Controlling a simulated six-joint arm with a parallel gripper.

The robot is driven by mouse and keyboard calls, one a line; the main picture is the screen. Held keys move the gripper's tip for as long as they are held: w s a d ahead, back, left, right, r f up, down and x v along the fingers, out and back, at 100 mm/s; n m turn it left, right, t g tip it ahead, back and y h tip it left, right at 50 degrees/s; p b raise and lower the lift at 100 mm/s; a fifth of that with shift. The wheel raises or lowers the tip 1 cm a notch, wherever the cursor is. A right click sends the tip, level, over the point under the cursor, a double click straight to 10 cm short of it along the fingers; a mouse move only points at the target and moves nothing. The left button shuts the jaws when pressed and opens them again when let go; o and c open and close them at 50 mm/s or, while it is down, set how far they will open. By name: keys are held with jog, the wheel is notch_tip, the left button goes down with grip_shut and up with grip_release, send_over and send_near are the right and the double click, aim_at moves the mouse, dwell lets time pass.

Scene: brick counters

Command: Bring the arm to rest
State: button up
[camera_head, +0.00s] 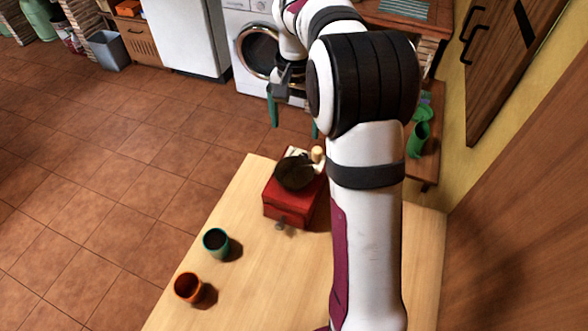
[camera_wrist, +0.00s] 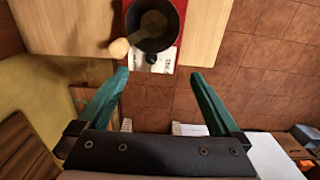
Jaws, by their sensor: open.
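My gripper (camera_head: 293,122) is raised beyond the far edge of the wooden table (camera_head: 258,272), over the tiled floor. Its two green fingers are spread wide apart in the wrist view (camera_wrist: 160,76), with nothing between them. My white and black arm stretches over the right part of the table and hides some of it. A red coffee grinder (camera_head: 286,207) with a dark bowl on top and a pale knob stands at the far end of the table. It also shows at the top of the wrist view (camera_wrist: 131,17), apart from the fingers.
A teal cup (camera_head: 215,243) and an orange cup (camera_head: 188,288) stand upright on the table's left side. A washing machine (camera_head: 240,35) stands behind my gripper. A green jug (camera_head: 418,138) is on a wooden surface at the right, near the yellow wall. The floor at the left is clear.

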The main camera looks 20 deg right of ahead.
jog(key=shift+r, duration=0.75)
jog(key=s+a+r+n+y, duration=0.1)
jog(key=s+a+r, duration=0.1)
jog(key=s+a, duration=0.45)
jog(key=s+a+r+n, duration=0.1)
jog(key=s+a+r, duration=0.15)
jog(key=s, duration=0.65)
jog(key=s+a+f, duration=0.2)
jog(key=s, duration=0.5)
jog(key=s+a+f+n, duration=0.1)
jog(key=s+a+f, duration=0.2)
jog(key=s, duration=0.4)
jog(key=shift+s+a+f+y, duration=0.25)
jog(key=shift+s+f+y, duration=0.1)
jog(key=shift+s+y, duration=0.05)
